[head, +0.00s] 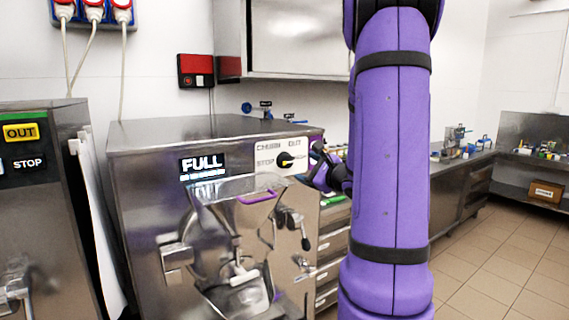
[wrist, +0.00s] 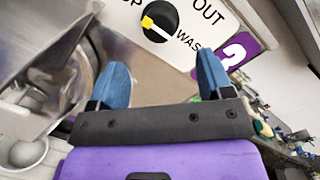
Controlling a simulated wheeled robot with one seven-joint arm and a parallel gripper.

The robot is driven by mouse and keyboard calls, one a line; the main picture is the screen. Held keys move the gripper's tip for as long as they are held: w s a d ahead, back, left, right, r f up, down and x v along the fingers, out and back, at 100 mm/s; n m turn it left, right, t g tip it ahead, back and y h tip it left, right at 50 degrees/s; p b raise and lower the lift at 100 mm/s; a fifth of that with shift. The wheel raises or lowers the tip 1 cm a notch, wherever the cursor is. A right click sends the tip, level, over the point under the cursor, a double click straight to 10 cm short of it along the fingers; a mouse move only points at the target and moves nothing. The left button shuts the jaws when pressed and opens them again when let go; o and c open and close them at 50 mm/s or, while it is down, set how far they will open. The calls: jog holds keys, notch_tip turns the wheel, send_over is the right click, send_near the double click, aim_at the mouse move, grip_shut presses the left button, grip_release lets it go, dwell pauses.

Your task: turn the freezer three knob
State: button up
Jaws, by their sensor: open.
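The freezer three knob is a round black dial (head: 284,160) with a yellow pointer, on a white panel marked CHURN, OUT and STOP at the upper right of the middle freezer (head: 140,220). A purple label with a white 3 (wrist: 238,50) is beside the right finger. My gripper (wrist: 162,62) is open and empty, its blue fingers spread and apart from the knob. In the head view my gripper (head: 320,166) is just right of the panel, partly hidden by my arm.
Another freezer (head: 35,215) stands at the left. A counter with small items (head: 462,150) runs along the right; the tiled floor (head: 480,275) there is clear.

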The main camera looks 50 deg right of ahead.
aim_at(289, 162)
jog(key=w, duration=0.5)
jog(key=w+d, duration=0.1)
jog(key=w, duration=0.2)
jog(key=shift+w, duration=0.25)
jog(key=c, duration=0.9)
